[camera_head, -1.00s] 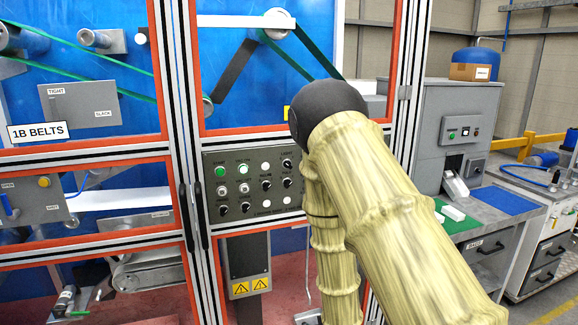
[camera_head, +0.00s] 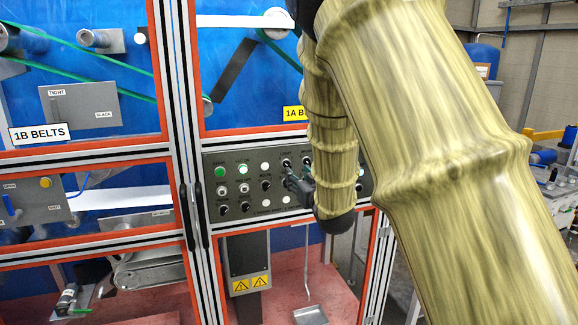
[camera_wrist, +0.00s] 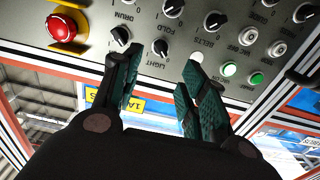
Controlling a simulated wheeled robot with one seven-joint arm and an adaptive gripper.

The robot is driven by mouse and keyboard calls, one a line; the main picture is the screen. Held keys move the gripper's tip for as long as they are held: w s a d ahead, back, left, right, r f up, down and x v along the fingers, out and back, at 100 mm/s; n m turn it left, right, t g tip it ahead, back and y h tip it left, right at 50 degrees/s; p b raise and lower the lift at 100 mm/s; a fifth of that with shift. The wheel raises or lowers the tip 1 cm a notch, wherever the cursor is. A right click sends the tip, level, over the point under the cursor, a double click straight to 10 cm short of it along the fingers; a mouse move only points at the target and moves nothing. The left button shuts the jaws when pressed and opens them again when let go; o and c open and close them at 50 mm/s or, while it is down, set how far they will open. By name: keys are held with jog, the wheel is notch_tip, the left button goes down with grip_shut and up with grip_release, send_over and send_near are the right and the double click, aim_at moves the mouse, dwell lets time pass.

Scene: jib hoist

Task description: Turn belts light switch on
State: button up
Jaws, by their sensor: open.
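The grey control panel (camera_head: 235,190) is on the machine front, below the 1A window. The black rotary switch labelled LIGHT (camera_wrist: 160,47) shows upside down in the wrist view, and at the panel's top row in the head view (camera_head: 286,162). My gripper (camera_wrist: 160,75) is open, its two fingers spread to either side of the LIGHT switch in the picture. Contact cannot be told. In the head view my gripper (camera_head: 294,180) is at the panel, just below that switch. The switch's exact setting is too small to tell. My arm hides the panel's right part.
In the wrist view a BELTS knob (camera_wrist: 213,20), FOLD knob (camera_wrist: 173,8), another black knob (camera_wrist: 121,36) and a red emergency button (camera_wrist: 62,27) are close by. An orange-edged frame (camera_head: 250,131) runs above the panel.

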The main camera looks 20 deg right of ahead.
aim_at(288, 165)
jog(key=w+p, duration=0.3)
jog(key=w, duration=0.6)
jog(key=shift+w+a+p, duration=0.15)
jog(key=shift+w+p, duration=0.1)
jog(key=shift+p, duration=0.15)
jog(key=shift+f, duration=0.1)
jog(key=c, duration=0.9)
